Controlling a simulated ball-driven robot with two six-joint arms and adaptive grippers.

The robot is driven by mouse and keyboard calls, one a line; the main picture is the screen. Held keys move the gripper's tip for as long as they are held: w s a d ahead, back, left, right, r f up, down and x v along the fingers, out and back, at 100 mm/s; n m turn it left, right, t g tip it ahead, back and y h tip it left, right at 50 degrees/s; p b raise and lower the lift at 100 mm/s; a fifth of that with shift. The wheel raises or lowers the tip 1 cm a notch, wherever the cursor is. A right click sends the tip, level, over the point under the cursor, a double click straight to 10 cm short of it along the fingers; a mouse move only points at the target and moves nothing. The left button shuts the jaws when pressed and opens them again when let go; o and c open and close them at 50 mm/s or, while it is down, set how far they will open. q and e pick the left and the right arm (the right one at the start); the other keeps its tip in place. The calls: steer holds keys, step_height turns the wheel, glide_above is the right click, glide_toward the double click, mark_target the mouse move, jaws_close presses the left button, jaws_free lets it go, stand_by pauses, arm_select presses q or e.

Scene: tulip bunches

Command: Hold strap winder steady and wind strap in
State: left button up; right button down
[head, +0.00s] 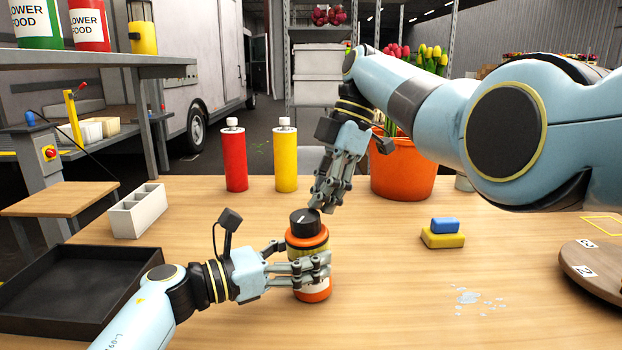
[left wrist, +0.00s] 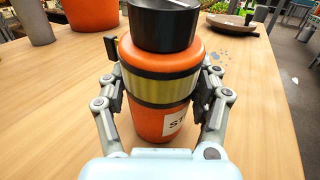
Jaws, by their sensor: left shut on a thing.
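The strap winder (head: 312,242) is an orange upright cylinder with a yellow band, a white label and a black knob (head: 305,221) on top. It stands on the table and also shows in the left wrist view (left wrist: 160,122). My left gripper (head: 318,268) is shut around its body from the left; in the left wrist view the fingers (left wrist: 162,100) press on both sides. My right gripper (head: 318,200) points down just above and behind the knob. I cannot tell whether it touches the knob, nor how far its fingers are apart. No strap is clearly visible.
A red bottle (head: 235,160) and a yellow bottle (head: 285,160) stand behind, beside an orange tulip bucket (head: 405,175). A black tray (head: 70,285) and white divided box (head: 137,212) lie left. Sponges (head: 443,238), droplets (head: 466,297) and a round board (head: 600,272) lie right.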

arm_select(q)
steer(key=shift+f, duration=0.15)
arm_select(e)
steer(key=shift+s+a+f, duration=0.1)
steer(key=shift+s+a, duration=0.25)
steer(key=shift+s, duration=0.05)
stand_by(0.4)
steer(key=shift+w+d+r, duration=0.2)
steer(key=shift+w+d, duration=0.1)
steer(key=r, duration=0.5)
steer(key=shift+a+r, duration=0.2)
steer(key=shift+r, duration=0.2)
steer(key=shift+r, duration=0.1)
step_height(320, 180, down, 6)
steer(key=shift+w+d, duration=0.25)
steer(key=shift+d, duration=0.15)
